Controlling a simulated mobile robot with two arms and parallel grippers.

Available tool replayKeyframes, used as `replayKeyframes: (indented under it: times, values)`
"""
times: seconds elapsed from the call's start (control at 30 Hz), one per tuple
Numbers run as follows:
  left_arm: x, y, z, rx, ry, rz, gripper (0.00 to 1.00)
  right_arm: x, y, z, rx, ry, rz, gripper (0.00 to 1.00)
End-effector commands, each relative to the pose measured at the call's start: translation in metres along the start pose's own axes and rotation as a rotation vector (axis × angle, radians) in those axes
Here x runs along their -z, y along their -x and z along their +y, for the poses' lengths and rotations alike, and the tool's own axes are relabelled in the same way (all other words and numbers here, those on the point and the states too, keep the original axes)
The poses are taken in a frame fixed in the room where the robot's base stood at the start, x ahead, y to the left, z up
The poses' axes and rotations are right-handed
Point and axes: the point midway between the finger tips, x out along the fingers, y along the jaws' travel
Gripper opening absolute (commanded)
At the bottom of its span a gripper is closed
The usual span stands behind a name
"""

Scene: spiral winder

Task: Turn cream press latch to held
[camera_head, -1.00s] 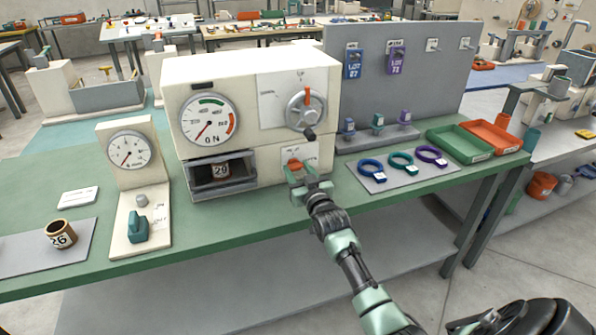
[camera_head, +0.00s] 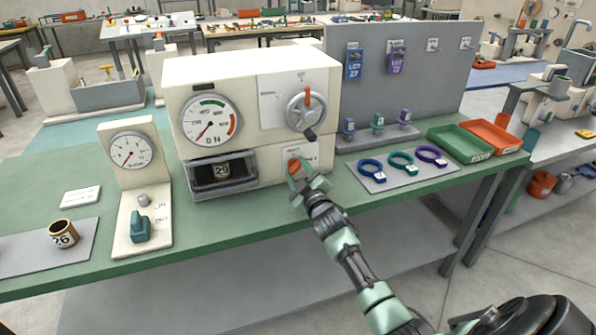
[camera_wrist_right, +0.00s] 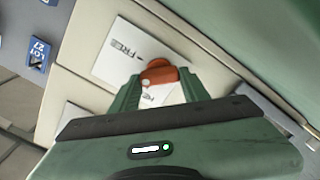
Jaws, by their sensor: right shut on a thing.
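The cream press (camera_head: 245,85) stands on the green bench, with a dial on the left and a grey handwheel on the right. Its latch (camera_head: 294,168) is a small orange-red knob on the lower right front, beside a white label. My right gripper (camera_head: 302,176) is at this latch, and the right wrist view shows the latch (camera_wrist_right: 158,74) between its two green fingers. The gripper is shut on the latch and looks tilted. The label beside the latch is partly covered, and its markings are only partly readable. My left gripper is not in view.
A cup marked 26 (camera_head: 63,234) sits on a grey mat at the left. A smaller cream gauge stand (camera_head: 131,158) is left of the press. Coloured rings lie on a grey mat (camera_head: 385,184) to the right, near green (camera_head: 432,131) and orange trays (camera_head: 511,129).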

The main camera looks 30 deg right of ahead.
Motion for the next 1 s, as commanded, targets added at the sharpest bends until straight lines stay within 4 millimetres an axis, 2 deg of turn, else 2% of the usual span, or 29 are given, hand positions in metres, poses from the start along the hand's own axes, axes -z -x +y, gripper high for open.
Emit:
replayKeyframes:
  times: [0.6, 1.0]
  values:
    - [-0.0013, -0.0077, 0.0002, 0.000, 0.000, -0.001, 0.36, -0.0006, 0.0002, -0.0027, 0.000, 0.570, 0.002, 0.05]
    - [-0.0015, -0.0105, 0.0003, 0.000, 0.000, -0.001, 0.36, -0.0012, 0.0003, -0.0037, 0.001, 0.794, 0.001, 0.05]
